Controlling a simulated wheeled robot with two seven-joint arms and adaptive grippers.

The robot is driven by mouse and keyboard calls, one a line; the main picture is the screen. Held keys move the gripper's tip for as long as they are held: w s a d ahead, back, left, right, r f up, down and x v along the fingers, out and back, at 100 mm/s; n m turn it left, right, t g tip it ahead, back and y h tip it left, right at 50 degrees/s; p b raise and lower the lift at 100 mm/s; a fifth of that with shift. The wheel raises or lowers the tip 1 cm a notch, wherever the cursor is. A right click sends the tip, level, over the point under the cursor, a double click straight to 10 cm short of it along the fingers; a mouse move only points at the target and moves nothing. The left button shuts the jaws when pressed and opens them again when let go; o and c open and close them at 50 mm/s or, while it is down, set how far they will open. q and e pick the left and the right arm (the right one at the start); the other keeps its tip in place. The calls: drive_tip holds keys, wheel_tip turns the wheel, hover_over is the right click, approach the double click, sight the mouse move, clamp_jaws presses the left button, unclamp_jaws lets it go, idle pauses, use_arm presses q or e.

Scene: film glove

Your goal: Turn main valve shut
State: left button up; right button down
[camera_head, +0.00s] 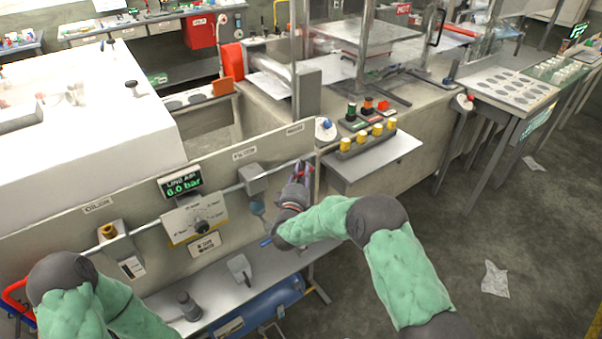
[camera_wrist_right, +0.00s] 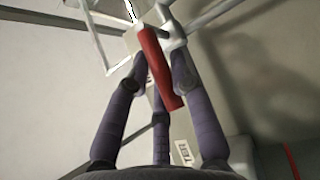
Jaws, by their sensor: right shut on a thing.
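The main valve's red lever handle (camera_wrist_right: 160,70) shows in the right wrist view, slanting from the pale valve body (camera_wrist_right: 135,38) down between my fingers. My right gripper (camera_wrist_right: 160,78) is shut on this handle, with purple-grey fingers on both sides of it. In the head view my right gripper (camera_head: 299,172) is at the right end of the panel's pipe and hides most of the valve. The air display (camera_head: 178,186) on the panel reads 6.0 bar in green. My left arm is at the lower left of the head view; its gripper is not visible.
A regulator plate with a black dial (camera_head: 200,227) and a grey filter block (camera_head: 256,178) sit along the panel to the left. A blue tank (camera_head: 270,300) lies under the shelf. A bench with yellow buttons (camera_head: 361,139) stands beyond. Floor at right is mostly clear.

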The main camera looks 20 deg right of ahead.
sight(312, 167)
drive_tip(key=shift+r+p, duration=0.15)
drive_tip(key=shift+p, duration=0.4)
drive_tip(key=r+m+g+y+p, duration=0.1)
drive_tip(key=m+g+p, duration=0.1)
drive_tip(key=p, duration=0.4)
drive_tip(key=d+r+m+g+y+p, duration=0.1)
drive_tip(key=m+g+p, duration=0.1)
drive_tip(key=p, duration=0.4)
drive_tip(key=shift+w+r+y, duration=0.1)
drive_tip(key=shift+r+y, duration=0.2)
drive_tip(key=shift+r, duration=0.1)
drive_tip(key=m+g+y+p, duration=0.1)
drive_tip(key=p, duration=0.2)
drive_tip(key=d+m+g+y+p, duration=0.1)
drive_tip(key=p, duration=0.1)
drive_tip(key=d+r+m+y+p, duration=0.1)
drive_tip(key=p, duration=0.2)
drive_tip(key=shift+w+d+r+g+y+p, duration=0.1)
drive_tip(key=shift+w+g+y+p, duration=0.2)
drive_tip(key=shift+w+g+y, duration=0.1)
drive_tip(key=shift+d+m, duration=0.1)
drive_tip(key=shift+m, duration=0.2)
drive_tip(key=shift+w+d+m+g+y+p, duration=0.2)
drive_tip(key=shift+d+m+g+y+p, duration=0.25)
drive_tip(key=shift+y, duration=0.35)
drive_tip(key=shift+w+d+m+g+y+b, duration=0.15)
drive_tip(key=shift+d+m+g+y+b, duration=0.25)
drive_tip(key=shift+y+b, duration=0.45)
drive_tip(key=shift+y, duration=0.25)
